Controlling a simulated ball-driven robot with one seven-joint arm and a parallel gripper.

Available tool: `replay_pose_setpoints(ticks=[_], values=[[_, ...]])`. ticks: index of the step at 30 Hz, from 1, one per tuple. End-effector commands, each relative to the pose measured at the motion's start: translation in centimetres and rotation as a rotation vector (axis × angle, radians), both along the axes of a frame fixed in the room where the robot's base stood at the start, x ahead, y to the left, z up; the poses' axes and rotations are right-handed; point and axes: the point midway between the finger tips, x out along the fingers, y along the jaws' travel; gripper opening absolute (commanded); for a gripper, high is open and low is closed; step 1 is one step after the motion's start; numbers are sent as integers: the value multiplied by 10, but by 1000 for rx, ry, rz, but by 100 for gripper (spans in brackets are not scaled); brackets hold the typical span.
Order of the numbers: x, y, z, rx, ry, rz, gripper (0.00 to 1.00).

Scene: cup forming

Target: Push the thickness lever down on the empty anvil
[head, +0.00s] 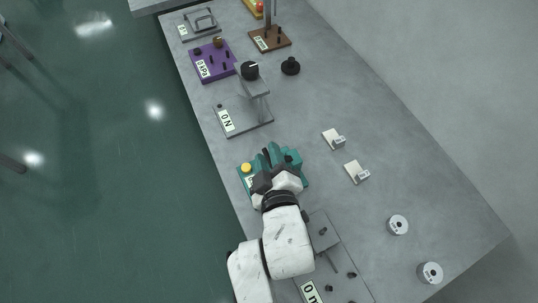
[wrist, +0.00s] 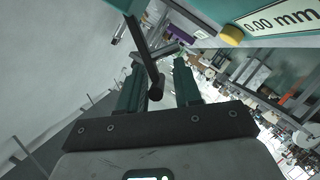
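The teal thickness gauge (head: 299,183) stands on the table, partly hidden under my arm in the head view. Its yellow button (head: 246,168) and its 0.00 mm display (wrist: 282,20) are visible. The black lever (wrist: 143,48) runs down across the wrist view, and its rounded end lies between my two fingers in the picture. My gripper (wrist: 160,75) has its fingers apart with a gap between them. It is right at the gauge; I cannot tell whether a finger touches the lever. The anvil is not clearly visible.
A grey force stand (head: 243,117) reading 0 N is beyond the gauge. A purple board (head: 212,62) and a brown board (head: 270,38) are further back. A grey device (head: 345,270) is near my arm.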

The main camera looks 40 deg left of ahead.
Motion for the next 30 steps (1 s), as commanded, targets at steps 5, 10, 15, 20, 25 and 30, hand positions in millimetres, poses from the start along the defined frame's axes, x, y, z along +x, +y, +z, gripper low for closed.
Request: replay_pose_setpoints(ticks=[5,10,15,20,25,30], values=[[1,0,1,1,-2,-2,39],[0,-2,2,2,-2,-3,39],[-13,-18,7,2,0,-3,39],[-32,-42,15,2,0,-2,39],[-49,-64,24,1,0,-2,39],[-60,-78,29,0,-1,-1,39]])
